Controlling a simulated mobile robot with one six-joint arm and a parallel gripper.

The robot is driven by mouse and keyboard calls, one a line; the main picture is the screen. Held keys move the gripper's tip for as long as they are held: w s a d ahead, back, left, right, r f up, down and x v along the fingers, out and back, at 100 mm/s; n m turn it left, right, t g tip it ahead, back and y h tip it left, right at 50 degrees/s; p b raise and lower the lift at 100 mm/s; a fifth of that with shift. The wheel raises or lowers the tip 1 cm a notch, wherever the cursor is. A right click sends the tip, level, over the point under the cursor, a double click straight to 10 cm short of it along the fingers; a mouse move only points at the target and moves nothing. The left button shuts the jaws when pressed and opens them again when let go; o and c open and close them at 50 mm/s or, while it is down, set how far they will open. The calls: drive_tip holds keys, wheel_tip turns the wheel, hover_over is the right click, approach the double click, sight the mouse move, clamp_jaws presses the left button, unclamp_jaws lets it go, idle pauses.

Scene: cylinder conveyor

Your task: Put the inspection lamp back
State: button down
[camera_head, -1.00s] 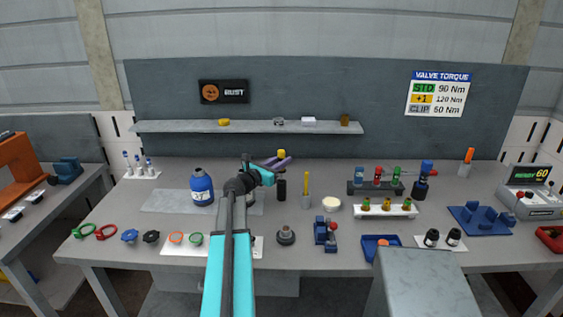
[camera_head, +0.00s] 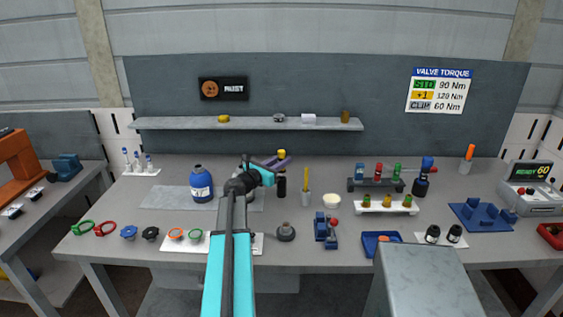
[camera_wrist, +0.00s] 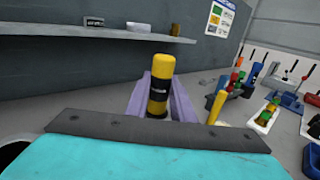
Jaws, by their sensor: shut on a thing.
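The inspection lamp looks like an upright cylinder, yellow with a black band; it stands between the purple fingers in the wrist view (camera_wrist: 159,72). In the head view its yellow top (camera_head: 282,153) shows just above the fingers, and a black part (camera_head: 281,188) shows below them. My gripper (camera_head: 272,162) is shut on the lamp, over the back middle of the bench. In the wrist view my gripper (camera_wrist: 157,100) has one finger on each side of the lamp. I cannot tell whether the lamp's lower end touches the bench.
A blue bottle (camera_head: 202,184) stands to the left. A wall shelf (camera_head: 180,124) with small items is behind and above. A rack (camera_head: 366,187) with coloured parts is farther right.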

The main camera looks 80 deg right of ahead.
sight(279, 153)
drive_tip(key=shift+f+b, duration=0.75)
drive_tip(key=shift+f, duration=0.35)
drive_tip(key=c, duration=1.5)
unclamp_jaws()
drive_tip(key=shift+o, duration=0.2)
drive_tip(key=shift+r, duration=0.1)
drive_tip(key=shift+r+p, duration=2.05)
drive_tip(key=shift+r, duration=0.9)
drive_tip(key=shift+w, duration=0.1)
